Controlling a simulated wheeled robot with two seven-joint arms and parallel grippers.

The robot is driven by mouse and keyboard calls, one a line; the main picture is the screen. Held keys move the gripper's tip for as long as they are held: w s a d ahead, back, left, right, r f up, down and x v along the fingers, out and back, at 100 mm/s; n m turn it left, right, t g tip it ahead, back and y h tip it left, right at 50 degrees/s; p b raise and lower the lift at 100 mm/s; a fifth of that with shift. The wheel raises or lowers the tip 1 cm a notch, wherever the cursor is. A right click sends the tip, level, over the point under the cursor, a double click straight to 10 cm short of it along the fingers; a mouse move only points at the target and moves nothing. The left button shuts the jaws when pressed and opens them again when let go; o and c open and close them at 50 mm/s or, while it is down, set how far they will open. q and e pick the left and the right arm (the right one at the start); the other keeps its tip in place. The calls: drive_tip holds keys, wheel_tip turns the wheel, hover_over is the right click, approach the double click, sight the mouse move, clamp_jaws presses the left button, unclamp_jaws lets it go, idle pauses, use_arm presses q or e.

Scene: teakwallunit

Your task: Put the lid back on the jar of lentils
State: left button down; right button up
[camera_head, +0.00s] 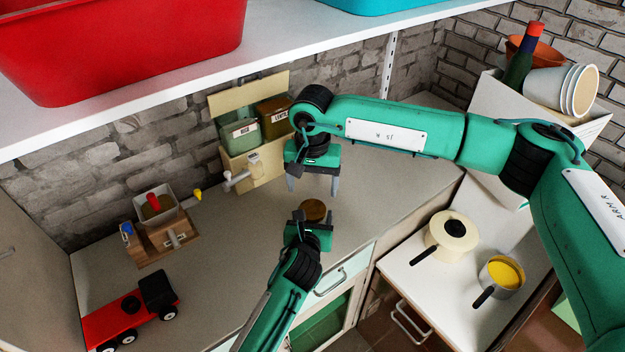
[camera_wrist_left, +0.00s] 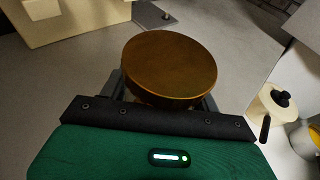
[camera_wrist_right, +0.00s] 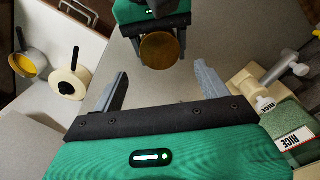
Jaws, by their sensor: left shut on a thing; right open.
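A round brown lid (camera_wrist_left: 170,65) sits at the fingertips of my left gripper (camera_head: 309,222), which is shut on it over the counter. The lid also shows in the right wrist view (camera_wrist_right: 159,50). What lies directly under it is hidden, so I cannot tell whether a jar is there. My right gripper (camera_head: 313,181) is open and empty, just beyond the lid, with its fingers pointing down. A brown container (camera_head: 273,115) with a label stands in the wooden rack at the back; its label is too small to read surely.
A green RICE container (camera_head: 240,133) stands beside the brown one. A wooden grinder (camera_head: 163,232) and red toy truck (camera_head: 128,312) are at left. A lidded pot (camera_head: 450,235) and yellow-filled pan (camera_head: 502,275) are at right. A shelf with a red bin (camera_head: 120,45) overhangs.

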sight(312, 208)
wheel_tip(312, 208, down, 7)
drive_tip(key=shift+f, duration=0.1)
idle(0.3)
drive_tip(key=c, duration=1)
drive_tip(key=shift+c, duration=0.2)
drive_tip(key=shift+m, duration=1.6)
